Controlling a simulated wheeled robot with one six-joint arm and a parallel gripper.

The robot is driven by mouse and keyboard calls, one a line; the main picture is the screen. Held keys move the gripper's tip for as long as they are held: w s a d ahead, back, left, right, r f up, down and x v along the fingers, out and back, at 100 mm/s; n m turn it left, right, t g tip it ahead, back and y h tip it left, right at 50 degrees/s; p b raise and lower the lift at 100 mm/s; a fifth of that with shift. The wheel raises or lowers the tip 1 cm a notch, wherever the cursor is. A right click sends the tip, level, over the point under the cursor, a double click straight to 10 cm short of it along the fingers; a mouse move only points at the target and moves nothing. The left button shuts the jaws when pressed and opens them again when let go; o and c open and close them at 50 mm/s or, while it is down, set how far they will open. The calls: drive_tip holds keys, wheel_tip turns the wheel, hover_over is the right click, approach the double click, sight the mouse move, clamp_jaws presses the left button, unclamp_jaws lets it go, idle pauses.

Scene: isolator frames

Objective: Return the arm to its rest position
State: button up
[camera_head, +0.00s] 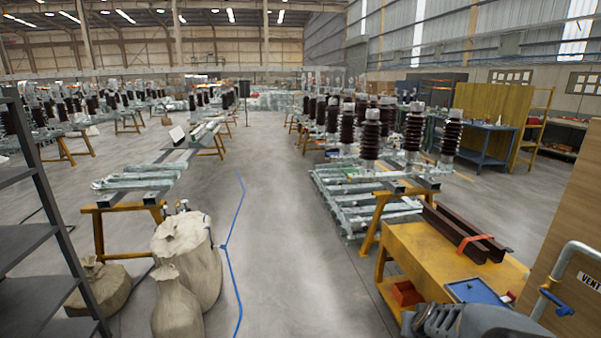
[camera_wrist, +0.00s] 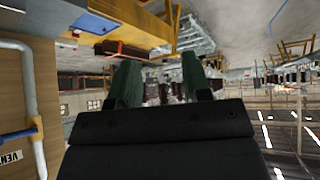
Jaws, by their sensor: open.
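My gripper (camera_wrist: 161,76) shows in the wrist view as two green fingers on a dark block. The fingers stand apart and nothing is held between them. The wrist picture is upside down, with the floor at the top and the roof at the bottom. In the head view a grey part of my arm shows at the bottom right corner, in front of the yellow workbench (camera_head: 420,250). The fingers cannot be made out in that view.
A wooden panel (camera_head: 575,200) with a bent grey pipe (camera_head: 545,290) and blue valve handle (camera_head: 557,304) stands close at the right. The bench holds brown channels (camera_head: 462,236) and a blue tray (camera_head: 478,292). Sacks (camera_head: 187,255) and a dark shelf (camera_head: 35,240) stand left. The middle aisle (camera_head: 290,230) is clear.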

drive_tip(key=s+a+r+n+g+y, duration=0.1)
drive_tip(key=s+a+r+n, duration=0.1)
drive_tip(key=s+a+r, duration=0.3)
drive_tip(key=s+a+r+n+g+y, duration=0.1)
drive_tip(key=s+a+r, duration=0.4)
drive_tip(key=a, duration=0.5)
drive_tip(key=shift+s+a+r+n+g+y, duration=0.2)
drive_tip(key=shift+s+n+g+y, duration=0.1)
drive_tip(key=shift+s+n+y, duration=0.15)
